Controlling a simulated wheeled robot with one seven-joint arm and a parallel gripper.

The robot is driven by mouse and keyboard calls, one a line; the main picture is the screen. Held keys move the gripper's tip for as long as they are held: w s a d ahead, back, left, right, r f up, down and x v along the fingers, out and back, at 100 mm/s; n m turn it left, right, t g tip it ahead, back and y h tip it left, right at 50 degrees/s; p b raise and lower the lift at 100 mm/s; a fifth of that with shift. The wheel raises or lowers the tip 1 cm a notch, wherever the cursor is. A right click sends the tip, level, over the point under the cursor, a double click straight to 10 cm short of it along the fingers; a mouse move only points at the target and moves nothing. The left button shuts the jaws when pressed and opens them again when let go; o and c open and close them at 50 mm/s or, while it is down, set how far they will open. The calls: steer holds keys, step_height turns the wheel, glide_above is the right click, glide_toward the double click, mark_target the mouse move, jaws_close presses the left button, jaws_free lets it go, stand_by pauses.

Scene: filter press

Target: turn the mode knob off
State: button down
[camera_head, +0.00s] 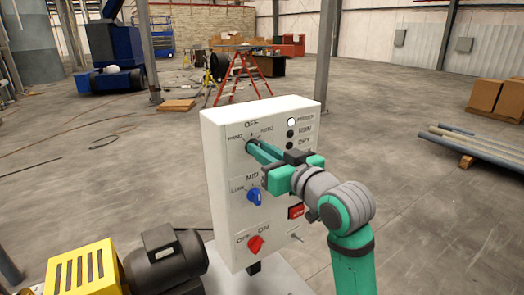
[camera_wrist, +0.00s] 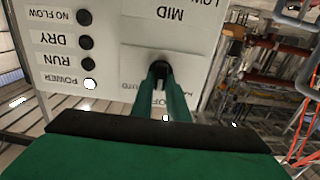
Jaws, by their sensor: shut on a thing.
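A white control box (camera_head: 222,190) stands upright in front of me. The black mode knob (camera_wrist: 159,67) is at its top left in the head view, under the label OFF, with HAND to the left and AUTO to the right. My gripper (camera_head: 254,148) reaches it from the right. In the wrist view, upside down, my gripper's two green fingers (camera_wrist: 160,80) are closed on the knob's sides. The fingers cover most of the knob and part of its labels, so I cannot tell which mark its pointer faces.
Below are a blue LOW/MID knob (camera_head: 254,196) and a red OFF/ON knob (camera_head: 255,244). A red button (camera_head: 296,212) sits near my wrist. The POWER lamp (camera_head: 291,122) is lit white; the lamps under it are dark. A black motor (camera_head: 165,262) stands at the lower left.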

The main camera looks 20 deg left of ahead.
steer(key=c, duration=1.7)
jaws_free()
steer(key=v, duration=1)
steer(key=shift+s+d, duration=0.3)
steer(key=shift+f, duration=0.15)
